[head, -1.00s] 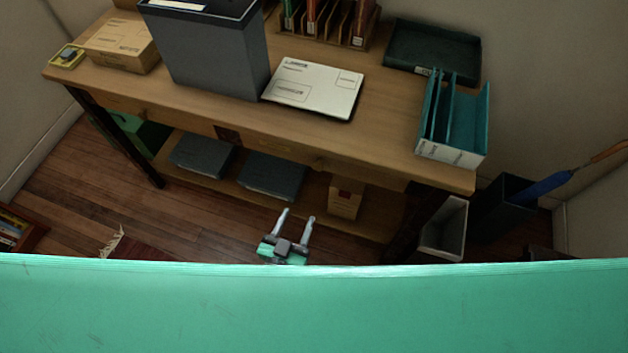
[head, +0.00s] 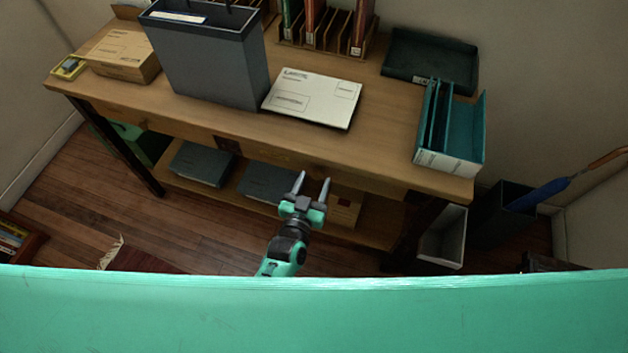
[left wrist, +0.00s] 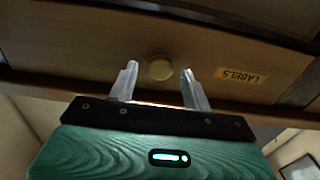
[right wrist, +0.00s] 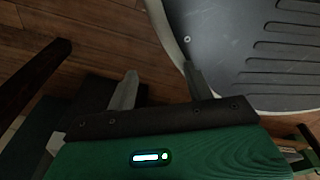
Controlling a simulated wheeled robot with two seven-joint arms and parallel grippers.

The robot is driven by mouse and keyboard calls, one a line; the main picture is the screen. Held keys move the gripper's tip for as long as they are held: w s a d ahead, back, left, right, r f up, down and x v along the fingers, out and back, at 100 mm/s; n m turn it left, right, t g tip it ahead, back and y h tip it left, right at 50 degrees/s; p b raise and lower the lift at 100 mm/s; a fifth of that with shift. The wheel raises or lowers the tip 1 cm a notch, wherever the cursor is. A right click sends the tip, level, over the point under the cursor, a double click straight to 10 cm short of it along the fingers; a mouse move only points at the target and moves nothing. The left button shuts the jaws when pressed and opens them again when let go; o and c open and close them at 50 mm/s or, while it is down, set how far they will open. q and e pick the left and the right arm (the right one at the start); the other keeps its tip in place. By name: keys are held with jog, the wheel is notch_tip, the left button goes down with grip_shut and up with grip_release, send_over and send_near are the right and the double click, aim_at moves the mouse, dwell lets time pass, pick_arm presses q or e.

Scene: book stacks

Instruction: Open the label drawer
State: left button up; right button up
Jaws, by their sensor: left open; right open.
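The label drawer (left wrist: 100,40) fills the upper part of the left wrist view. Its front is wooden, with a yellow "LABELS" tag (left wrist: 241,75) and a round brass knob (left wrist: 160,68). My left gripper (left wrist: 160,80) is open, with one finger on each side of the knob in that view; I cannot tell if they touch it. In the head view my left gripper (head: 313,182) is at the desk's front edge, in front of the drawer row. My right gripper (right wrist: 160,80) is open and empty, low over the floor, and is not seen in the head view.
The desk (head: 385,140) carries a grey bin (head: 205,65), an envelope (head: 313,98), a cardboard box (head: 122,57) and a teal file holder (head: 450,130). The lower shelf (head: 375,231) holds grey boxes. An open bin (head: 443,237) stands at right.

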pick_arm(q)
jog(key=shift+w+d, duration=0.15)
jog(key=shift+w, duration=0.2)
pick_arm(e)
jog(key=shift+w, duration=0.4)
pick_arm(q)
jog(key=shift+c, duration=0.3)
